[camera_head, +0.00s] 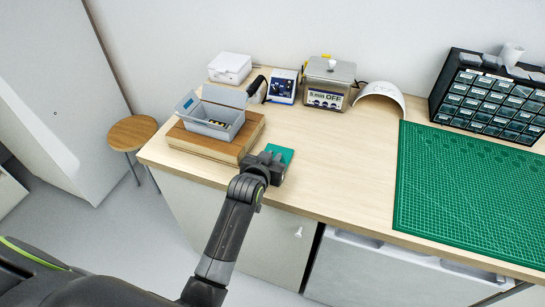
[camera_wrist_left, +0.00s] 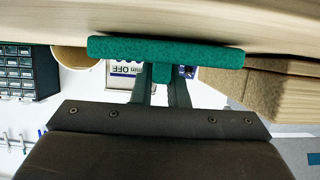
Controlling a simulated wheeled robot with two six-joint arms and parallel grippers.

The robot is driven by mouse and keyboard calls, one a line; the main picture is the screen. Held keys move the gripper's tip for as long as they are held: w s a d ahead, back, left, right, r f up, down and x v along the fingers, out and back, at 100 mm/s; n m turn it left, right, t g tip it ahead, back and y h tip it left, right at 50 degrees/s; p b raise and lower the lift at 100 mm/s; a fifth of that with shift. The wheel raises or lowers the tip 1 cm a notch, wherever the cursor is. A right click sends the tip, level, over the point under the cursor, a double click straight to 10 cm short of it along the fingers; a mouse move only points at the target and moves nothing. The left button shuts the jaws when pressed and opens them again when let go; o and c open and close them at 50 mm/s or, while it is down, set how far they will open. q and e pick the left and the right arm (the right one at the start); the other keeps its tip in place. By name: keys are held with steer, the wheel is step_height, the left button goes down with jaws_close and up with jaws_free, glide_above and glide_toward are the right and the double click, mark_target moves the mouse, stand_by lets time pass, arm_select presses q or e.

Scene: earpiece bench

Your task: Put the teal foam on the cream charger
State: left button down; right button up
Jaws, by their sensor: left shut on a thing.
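The teal foam (camera_head: 284,152) is a flat slab in front of my left gripper (camera_head: 271,160), just right of the wooden block. In the left wrist view the foam (camera_wrist_left: 165,50) lies across the fingertips, and a short teal tab sits between the two fingers of the left gripper (camera_wrist_left: 162,82). The left gripper is shut on this tab. The foam is at or just above the bench top; I cannot tell whether it touches. A pale, whitish box (camera_head: 230,67) at the back left may be the cream charger. My right gripper is not in view.
A grey open bin (camera_head: 190,104) stands on a wooden block (camera_head: 217,149) left of the gripper. A blue-faced device (camera_head: 283,86), a metal cleaner (camera_head: 328,82) and a white arch (camera_head: 382,94) line the back. A green mat (camera_head: 470,200) covers the right; the middle is clear.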

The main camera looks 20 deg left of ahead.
arm_select(q)
steer(key=shift+f, duration=0.1)
steer(key=c, duration=1.4)
jaws_free()
steer(key=shift+c, duration=0.2)
